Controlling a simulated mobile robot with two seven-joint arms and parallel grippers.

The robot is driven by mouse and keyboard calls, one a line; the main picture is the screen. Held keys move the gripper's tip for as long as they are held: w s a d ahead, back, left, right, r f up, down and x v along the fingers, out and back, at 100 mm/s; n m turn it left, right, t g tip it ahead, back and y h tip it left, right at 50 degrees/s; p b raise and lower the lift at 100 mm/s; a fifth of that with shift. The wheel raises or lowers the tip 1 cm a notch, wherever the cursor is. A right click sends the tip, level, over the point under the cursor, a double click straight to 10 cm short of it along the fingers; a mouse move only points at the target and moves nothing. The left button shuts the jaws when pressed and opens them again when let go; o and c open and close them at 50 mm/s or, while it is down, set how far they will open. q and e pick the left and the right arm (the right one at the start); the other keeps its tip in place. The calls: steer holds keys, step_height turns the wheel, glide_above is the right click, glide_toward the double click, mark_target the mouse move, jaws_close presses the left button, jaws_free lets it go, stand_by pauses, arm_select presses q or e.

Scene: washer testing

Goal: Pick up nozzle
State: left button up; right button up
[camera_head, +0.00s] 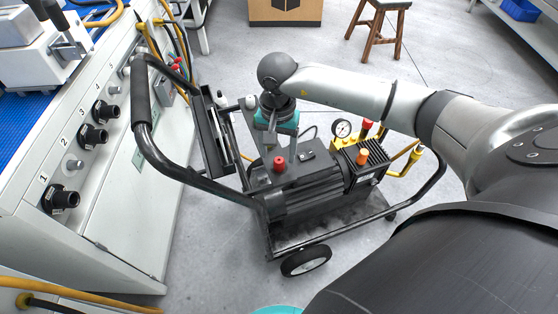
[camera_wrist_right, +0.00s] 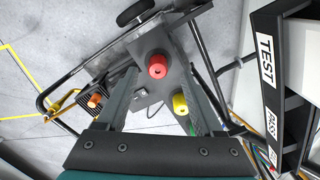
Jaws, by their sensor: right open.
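In the right wrist view this red cap (camera_wrist_right: 157,66) lies between the fingertips, and a yellow cap (camera_wrist_right: 180,104) is close to the right finger. I cannot tell which cap is the task's nozzle. My right gripper (camera_head: 270,146) points down over the cart beside the red cap. Its two fingers (camera_wrist_right: 157,72) are apart, with nothing visibly held. The yellow cap is hidden in the head view. My left gripper is not in view.
A pressure gauge (camera_head: 342,128) and an orange knob (camera_head: 362,157) sit on the cart's right part. A black handle bar (camera_head: 165,165) rises at left, near the numbered test bench (camera_head: 120,200). A wooden stool (camera_head: 377,28) stands behind. A TEST panel (camera_wrist_right: 268,75) borders the wrist view.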

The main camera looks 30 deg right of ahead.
mark_target(279, 160)
steer(key=shift+s+f+b, duration=0.2)
steer(key=shift+f+b, duration=0.15)
steer(key=shift+f, duration=1.45)
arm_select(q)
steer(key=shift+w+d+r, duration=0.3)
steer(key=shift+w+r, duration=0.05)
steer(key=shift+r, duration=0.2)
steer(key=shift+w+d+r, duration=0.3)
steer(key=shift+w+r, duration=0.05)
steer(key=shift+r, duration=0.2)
arm_select(e)
jaws_close()
